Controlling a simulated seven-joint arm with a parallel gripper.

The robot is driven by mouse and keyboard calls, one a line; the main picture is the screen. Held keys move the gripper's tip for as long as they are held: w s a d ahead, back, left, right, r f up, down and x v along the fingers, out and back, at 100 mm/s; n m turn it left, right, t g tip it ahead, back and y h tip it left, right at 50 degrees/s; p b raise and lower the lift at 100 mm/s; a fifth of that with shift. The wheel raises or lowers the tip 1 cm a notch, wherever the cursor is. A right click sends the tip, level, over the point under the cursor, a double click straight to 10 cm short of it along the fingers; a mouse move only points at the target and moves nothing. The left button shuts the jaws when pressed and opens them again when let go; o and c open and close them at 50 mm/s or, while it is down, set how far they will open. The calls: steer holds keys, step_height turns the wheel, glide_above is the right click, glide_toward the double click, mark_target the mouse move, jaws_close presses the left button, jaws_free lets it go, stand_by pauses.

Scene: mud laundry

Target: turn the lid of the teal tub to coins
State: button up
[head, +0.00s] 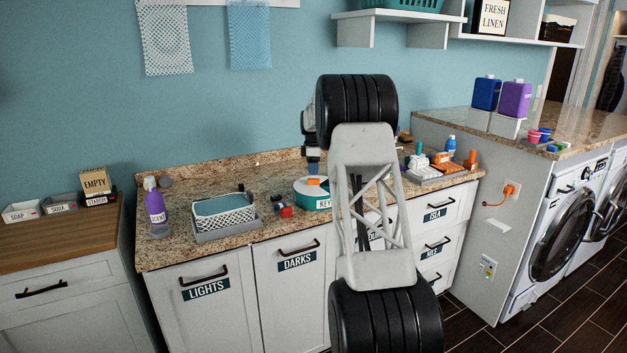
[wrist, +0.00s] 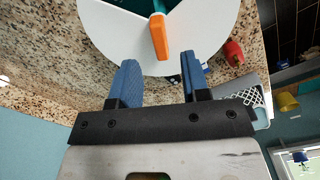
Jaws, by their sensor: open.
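The teal tub (head: 318,203) stands on the granite counter, partly hidden behind my arm. A label on its front begins with "KEY"; the rest is covered. Its white lid (wrist: 205,35) fills the top of the wrist view, with a teal wedge (wrist: 140,5) showing beside the white. An orange grip (wrist: 160,38) stands out from the lid; it also shows in the head view (head: 313,181). My gripper (wrist: 158,76) is open, its two blue fingers spread on either side of the grip's line, with the grip's end just beyond the fingertips. No contact is visible.
Left of the tub are small red and dark items (head: 284,209), a basket (head: 223,212) and a purple spray bottle (head: 155,205). Right of my arm, bottles and a tray (head: 424,174) crowd the counter. Bare counter shows behind the basket.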

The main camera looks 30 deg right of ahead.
mark_target(314, 179)
steer(key=shift+f, duration=2.5)
jaws_close()
